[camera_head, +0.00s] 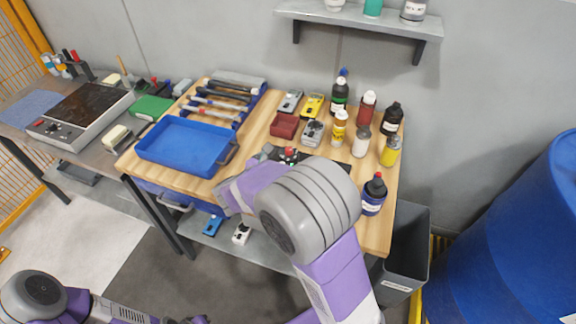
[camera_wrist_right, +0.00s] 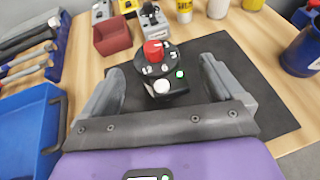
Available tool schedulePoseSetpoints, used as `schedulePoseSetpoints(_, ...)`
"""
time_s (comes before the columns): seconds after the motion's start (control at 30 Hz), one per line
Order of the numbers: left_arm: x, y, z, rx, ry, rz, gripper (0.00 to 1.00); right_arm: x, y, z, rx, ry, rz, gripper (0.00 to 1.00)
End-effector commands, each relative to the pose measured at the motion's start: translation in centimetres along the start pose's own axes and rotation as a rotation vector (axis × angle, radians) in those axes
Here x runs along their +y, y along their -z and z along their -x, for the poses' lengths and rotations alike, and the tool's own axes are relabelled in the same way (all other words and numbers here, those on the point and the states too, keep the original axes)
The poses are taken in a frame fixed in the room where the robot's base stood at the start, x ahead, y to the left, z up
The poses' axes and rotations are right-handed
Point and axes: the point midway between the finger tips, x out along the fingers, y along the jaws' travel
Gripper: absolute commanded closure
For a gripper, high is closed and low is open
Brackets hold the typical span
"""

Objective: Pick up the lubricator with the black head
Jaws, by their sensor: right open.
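A device with a round black head, a red knob, a white button and a green light sits on a black mat (camera_wrist_right: 255,85); it fits the black-headed lubricator (camera_wrist_right: 158,68), though I cannot tell its full shape from above. In the head view only its red top (camera_head: 289,152) and a little of the black part show past my wrist. My right gripper (camera_wrist_right: 160,75) is open, with one finger at each side of the device as seen in the wrist view. I cannot tell whether a finger touches it. My left arm shows at the lower left, its gripper out of frame.
Several bottles (camera_head: 360,147) stand at the right of the wooden table. A blue bottle (camera_head: 374,190) stands by the right edge. A blue tray (camera_head: 187,145), tools and a dark red box (camera_head: 284,125) lie left and behind. A large blue drum (camera_head: 515,240) stands at right.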

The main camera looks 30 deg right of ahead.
Motion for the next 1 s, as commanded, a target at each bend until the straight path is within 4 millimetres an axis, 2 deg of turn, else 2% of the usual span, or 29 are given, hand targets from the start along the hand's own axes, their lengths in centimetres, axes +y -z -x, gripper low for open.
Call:
schedulePoseSetpoints(0.2,-0.6,0.1,-1.7,0.0,0.0,0.0,1.0,0.3,0.1,-3.4,0.0,0.002,-0.001,0.06)
schedulePoseSetpoints(0.3,-0.7,0.1,-1.9,0.0,0.0,0.0,1.0,0.3,-0.1,-4.3,-0.001,0.001,-0.001,0.06)
schedulePoseSetpoints(0.57,-0.7,0.1,-1.9,0.0,0.0,0.0,1.0,0.3,-0.2,-4.6,0.0,0.0,-0.001,0.06)
schedulePoseSetpoints(0.67,-0.7,0.1,-1.9,0.0,0.0,0.0,1.0,0.3,-0.2,-4.6,0.0,0.0,-0.001,0.18)
schedulePoseSetpoints(1.0,-0.7,0.1,-1.9,0.0,0.0,0.0,1.0,0.3,-0.2,-4.5,0.001,-0.001,-0.001,0.7)
